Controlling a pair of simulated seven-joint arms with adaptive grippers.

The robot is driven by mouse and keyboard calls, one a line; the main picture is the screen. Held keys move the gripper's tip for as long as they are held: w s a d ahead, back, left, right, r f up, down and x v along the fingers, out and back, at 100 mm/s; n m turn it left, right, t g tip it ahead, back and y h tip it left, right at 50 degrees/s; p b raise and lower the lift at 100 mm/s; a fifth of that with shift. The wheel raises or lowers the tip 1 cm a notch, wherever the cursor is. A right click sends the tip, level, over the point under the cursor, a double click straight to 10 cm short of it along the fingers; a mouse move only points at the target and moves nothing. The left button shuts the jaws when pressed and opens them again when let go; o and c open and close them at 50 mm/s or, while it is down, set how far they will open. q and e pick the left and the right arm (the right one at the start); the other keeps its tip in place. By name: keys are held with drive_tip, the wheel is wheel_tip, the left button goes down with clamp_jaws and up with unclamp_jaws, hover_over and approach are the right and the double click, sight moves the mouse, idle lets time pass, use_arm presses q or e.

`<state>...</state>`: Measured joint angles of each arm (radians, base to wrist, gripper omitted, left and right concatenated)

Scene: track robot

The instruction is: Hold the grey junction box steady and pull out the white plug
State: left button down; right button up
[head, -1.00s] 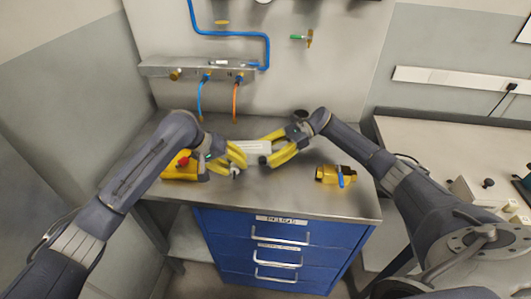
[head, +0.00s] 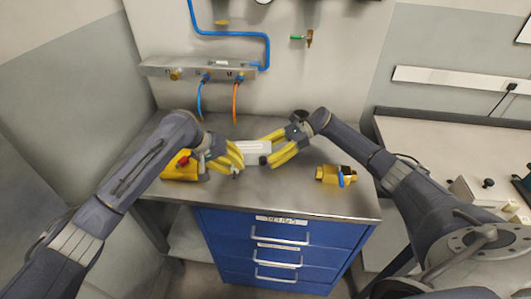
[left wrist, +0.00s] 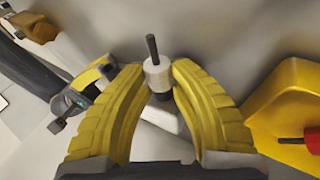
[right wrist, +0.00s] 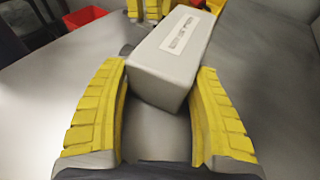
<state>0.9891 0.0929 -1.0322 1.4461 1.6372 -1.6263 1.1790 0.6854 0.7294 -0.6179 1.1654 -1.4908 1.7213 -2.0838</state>
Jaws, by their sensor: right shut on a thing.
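The grey junction box (head: 257,148) is between my two grippers above the steel worktop, with a pale label strip on top in the right wrist view (right wrist: 178,45). My right gripper (head: 268,150) is shut on the box, one finger along each side in the right wrist view (right wrist: 160,85). The white plug (left wrist: 157,76) with a black stem stands between the fingertips of my left gripper (head: 240,160) in the left wrist view. The fingers are very close to both sides of the plug; I cannot tell whether they touch it. The plug's far end is hidden.
A yellow box with a red button (head: 180,165) sits close on the left, near my left gripper. A yellow valve with a blue handle (head: 336,175) is at the right. Hoses hang from a wall manifold (head: 200,68) behind. The worktop's front is clear.

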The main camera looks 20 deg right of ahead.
use_arm(q)
drive_tip(key=shift+s+f, duration=0.1)
drive_tip(key=shift+s, duration=0.65)
idle(1.2)
drive_tip(key=shift+s+a, duration=0.15)
drive_tip(key=shift+s+a, duration=0.45)
drive_tip(key=shift+s, duration=0.3)
drive_tip(key=shift+s+a, duration=0.4)
drive_tip(key=shift+s, duration=0.35)
drive_tip(key=shift+s, duration=0.2)
drive_tip(key=c, duration=1.2)
unclamp_jaws()
drive_tip(key=shift+o, duration=0.2)
drive_tip(key=shift+a, duration=0.1)
drive_tip(key=v, duration=0.7)
drive_tip(key=shift+r, duration=0.25)
drive_tip(key=shift+o, duration=0.3)
